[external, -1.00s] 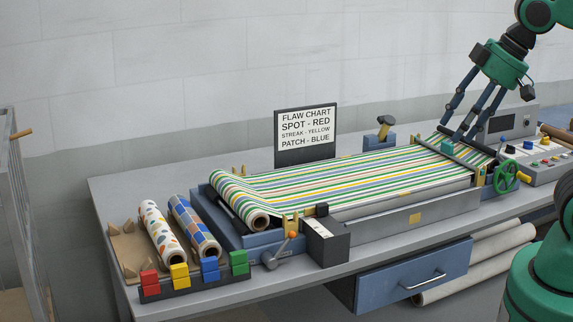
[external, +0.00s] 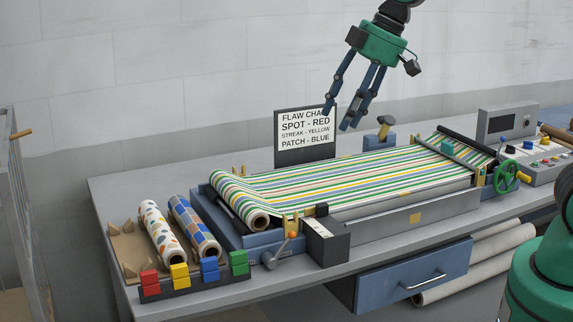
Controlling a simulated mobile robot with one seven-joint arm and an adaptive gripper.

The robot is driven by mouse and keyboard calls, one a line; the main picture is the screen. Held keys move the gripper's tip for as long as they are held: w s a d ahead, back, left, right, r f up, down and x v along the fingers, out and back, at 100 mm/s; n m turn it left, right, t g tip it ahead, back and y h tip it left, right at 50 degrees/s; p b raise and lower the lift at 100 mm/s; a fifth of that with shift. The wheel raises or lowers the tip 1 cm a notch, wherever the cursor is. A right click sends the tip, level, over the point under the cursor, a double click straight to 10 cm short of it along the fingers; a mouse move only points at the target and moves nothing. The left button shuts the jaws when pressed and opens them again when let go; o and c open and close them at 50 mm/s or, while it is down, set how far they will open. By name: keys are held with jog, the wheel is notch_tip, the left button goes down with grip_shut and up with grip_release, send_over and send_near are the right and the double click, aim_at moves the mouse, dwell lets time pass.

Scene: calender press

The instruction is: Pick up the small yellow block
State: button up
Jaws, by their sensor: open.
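The small yellow block (external: 180,276) sits in a dark rack (external: 195,286) at the table's front left corner. It stands between a red block (external: 150,282) and a blue block (external: 210,269), with a green block (external: 239,262) at the right end. My gripper (external: 337,120) is open and empty, fingers pointing down. It hangs in the air in front of the flaw chart sign (external: 305,130), well above and to the right of the yellow block.
Patterned rolls (external: 160,230) lie just behind the rack. A lever with an orange knob (external: 292,235) and a dark box (external: 327,243) stand to its right. The striped sheet (external: 350,175) spans the press. A hammer-like tool (external: 384,127) stands at the back.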

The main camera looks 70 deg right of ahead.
jog(key=w+a+f+n, duration=0.1)
jog(key=w+f, duration=0.1)
jog(key=w, duration=0.3)
jog(key=w+a+f, duration=0.2)
jog(key=w, duration=0.3)
jog(key=n+g+y+p, duration=0.1)
jog(key=n+y+p, duration=0.1)
jog(key=n, duration=0.2)
send_near(181, 264)
notch_tip(181, 264, up, 4)
jog(key=shift+s+d+f, duration=0.1)
jog(key=shift+s+d, duration=0.15)
jog(key=shift+d, duration=0.1)
jog(key=shift+f, duration=0.15)
jog(key=shift+x, duration=4.15)
jog(key=shift+s+f, duration=0.1)
jog(key=shift+b+x, duration=0.4)
jog(key=shift+x, duration=2.15)
jog(key=shift+d, duration=0.2)
